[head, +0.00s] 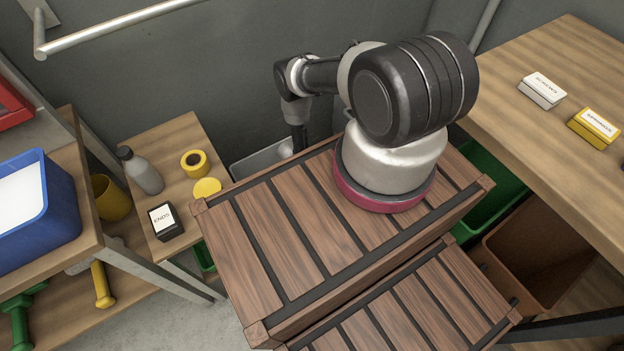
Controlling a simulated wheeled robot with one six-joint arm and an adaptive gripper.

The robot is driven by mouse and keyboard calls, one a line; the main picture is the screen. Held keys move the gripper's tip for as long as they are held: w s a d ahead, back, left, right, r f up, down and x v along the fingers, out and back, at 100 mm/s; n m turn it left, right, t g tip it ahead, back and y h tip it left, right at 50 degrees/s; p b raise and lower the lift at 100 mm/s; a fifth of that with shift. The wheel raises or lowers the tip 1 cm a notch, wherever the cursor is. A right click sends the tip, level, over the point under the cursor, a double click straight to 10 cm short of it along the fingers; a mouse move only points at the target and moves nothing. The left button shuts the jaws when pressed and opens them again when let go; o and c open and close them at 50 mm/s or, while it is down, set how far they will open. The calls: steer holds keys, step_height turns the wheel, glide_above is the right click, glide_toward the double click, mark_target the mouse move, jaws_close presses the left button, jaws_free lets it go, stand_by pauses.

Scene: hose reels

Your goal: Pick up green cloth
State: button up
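I cannot make out a green cloth in the head view. My arm bends toward the back wall, and its far part drops down behind the slatted wooden top beneath it. My gripper does not show, so its opening and anything in it are hidden. A grey bin stands low by the wall beside the lowered arm part; its inside is mostly hidden.
A small table (186,132) at left holds a grey bottle (143,172), a yellow tape roll (194,163) and a black labelled box (165,221). A blue bin (38,222) stands nearer. A wooden bench (560,75) is at right, with green (500,200) and brown (545,255) bins below.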

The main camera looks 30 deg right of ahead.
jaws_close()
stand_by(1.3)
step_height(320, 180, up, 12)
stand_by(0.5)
